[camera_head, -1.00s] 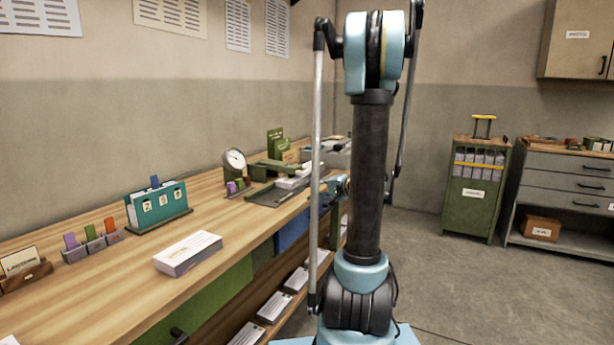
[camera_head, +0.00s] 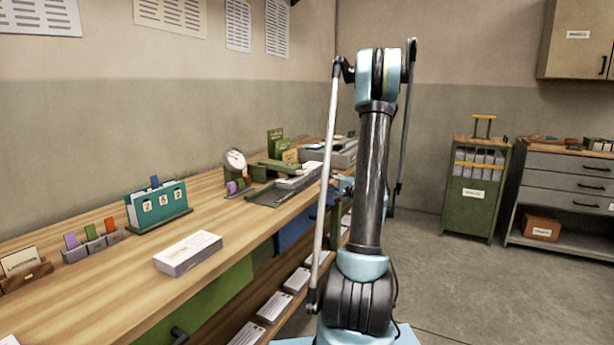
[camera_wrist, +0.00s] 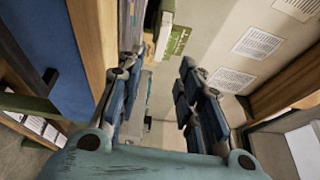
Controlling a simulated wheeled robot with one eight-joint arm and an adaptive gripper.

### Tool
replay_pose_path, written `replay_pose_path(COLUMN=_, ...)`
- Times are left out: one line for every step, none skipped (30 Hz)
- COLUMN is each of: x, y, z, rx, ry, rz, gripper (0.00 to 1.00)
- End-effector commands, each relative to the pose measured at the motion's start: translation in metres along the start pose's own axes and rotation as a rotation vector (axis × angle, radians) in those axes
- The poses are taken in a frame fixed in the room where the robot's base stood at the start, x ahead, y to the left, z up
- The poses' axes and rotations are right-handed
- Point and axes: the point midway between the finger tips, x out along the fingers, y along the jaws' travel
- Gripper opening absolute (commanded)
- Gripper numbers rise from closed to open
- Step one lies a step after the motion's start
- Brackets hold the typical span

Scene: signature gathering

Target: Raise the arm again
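My arm (camera_head: 372,180) stands upright in the middle of the head view, to the right of the long wooden workbench. My gripper (camera_wrist: 160,72) is in the wrist view with its two dark blue fingers spread apart. Nothing shows between them. Beyond the fingers are the pale wall, papers on it and a green card holder (camera_wrist: 180,40). In the head view the arm's far end is mostly hidden behind the arm itself, near the bench edge.
The wooden bench (camera_head: 110,272) runs along the left wall. On it are a stack of papers (camera_head: 188,252), a teal number holder (camera_head: 158,205), a dial scale (camera_head: 235,162) and a dark tray (camera_head: 268,195). A green cabinet (camera_head: 475,192) and grey drawers (camera_head: 565,180) stand right, with open floor before them.

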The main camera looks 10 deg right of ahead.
Motion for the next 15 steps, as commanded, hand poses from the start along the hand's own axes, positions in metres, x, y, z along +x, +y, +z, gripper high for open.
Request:
replay_pose_path(x=0.01, y=0.0, z=0.002, rx=0.0, ry=-0.004, rz=0.0, gripper=0.33)
replay_pose_path(x=0.015, y=0.0, z=0.001, rx=0.0, ry=-0.003, rz=0.0, gripper=0.33)
replay_pose_path(x=0.022, y=0.0, z=0.002, rx=0.0, ry=-0.004, rz=0.0, gripper=0.33)
replay_pose_path(x=0.028, y=0.0, z=0.002, rx=0.0, ry=-0.004, rz=0.0, gripper=0.33)
replay_pose_path(x=0.033, y=0.0, z=0.001, rx=0.0, ry=-0.003, rz=0.0, gripper=0.33)
replay_pose_path(x=0.04, y=0.0, z=0.001, rx=0.0, ry=-0.004, rz=0.0, gripper=0.33)
replay_pose_path(x=0.045, y=0.0, z=0.002, rx=0.0, ry=-0.004, rz=0.0, gripper=0.33)
replay_pose_path(x=0.051, y=0.0, z=0.002, rx=0.0, ry=-0.003, rz=0.001, gripper=0.33)
replay_pose_path(x=0.058, y=0.0, z=0.001, rx=0.0, ry=-0.003, rz=0.001, gripper=0.33)
replay_pose_path(x=0.063, y=0.0, z=0.001, rx=0.0, ry=-0.004, rz=0.001, gripper=0.33)
replay_pose_path(x=0.069, y=0.0, z=0.001, rx=0.0, ry=-0.003, rz=0.001, gripper=0.33)
replay_pose_path(x=0.075, y=0.0, z=0.002, rx=-0.001, ry=-0.003, rz=0.001, gripper=0.33)
replay_pose_path(x=0.08, y=0.0, z=0.002, rx=-0.001, ry=-0.004, rz=0.001, gripper=0.33)
replay_pose_path(x=0.086, y=0.0, z=0.002, rx=-0.001, ry=-0.004, rz=0.001, gripper=0.33)
replay_pose_path(x=0.092, y=0.0, z=0.001, rx=-0.001, ry=-0.003, rz=0.001, gripper=0.33)
